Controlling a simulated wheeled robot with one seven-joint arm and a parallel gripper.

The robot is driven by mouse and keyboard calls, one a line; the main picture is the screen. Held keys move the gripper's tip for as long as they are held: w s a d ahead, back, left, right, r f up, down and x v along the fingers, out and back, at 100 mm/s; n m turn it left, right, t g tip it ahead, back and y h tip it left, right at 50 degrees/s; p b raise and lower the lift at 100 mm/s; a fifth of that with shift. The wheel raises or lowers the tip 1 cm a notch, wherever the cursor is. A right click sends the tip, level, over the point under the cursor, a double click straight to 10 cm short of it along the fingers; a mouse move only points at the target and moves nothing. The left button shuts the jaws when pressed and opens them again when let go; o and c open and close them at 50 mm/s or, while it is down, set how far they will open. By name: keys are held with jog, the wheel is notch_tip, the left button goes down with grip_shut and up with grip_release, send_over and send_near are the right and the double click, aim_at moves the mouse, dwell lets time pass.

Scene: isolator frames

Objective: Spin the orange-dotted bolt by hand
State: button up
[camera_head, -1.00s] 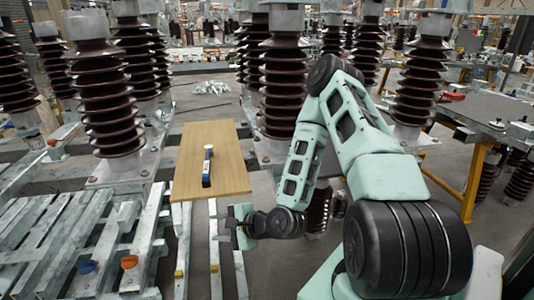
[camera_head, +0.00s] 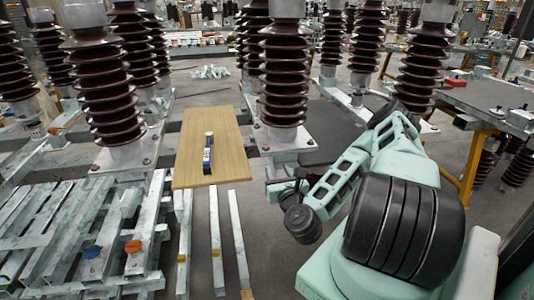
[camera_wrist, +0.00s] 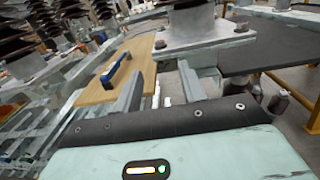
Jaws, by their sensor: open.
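An orange-topped piece (camera_head: 133,247), which looks like the orange-marked bolt, stands on the grey metal frame at the lower left of the head view. A blue-topped one (camera_head: 92,252) stands just left of it. A smaller orange spot (camera_head: 54,131) shows farther back at the left. My gripper (camera_head: 272,186) is raised right of the wooden board, well apart from the orange-topped piece. In the wrist view its two fingers (camera_wrist: 160,78) are spread, with nothing between them. I cannot make out an orange-dotted bolt in the wrist view.
A wooden board (camera_head: 230,150) carries a blue-and-white tool (camera_head: 208,155). Tall brown ribbed insulators (camera_head: 283,75) on bolted bases stand behind and at the left. A dark table (camera_head: 485,97) with yellow legs is at the right. Open floor (camera_head: 275,250) lies front centre.

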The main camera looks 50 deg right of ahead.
aim_at(267, 147)
jog(key=b+x, duration=0.3)
jog(key=x, duration=1.1)
grip_shut()
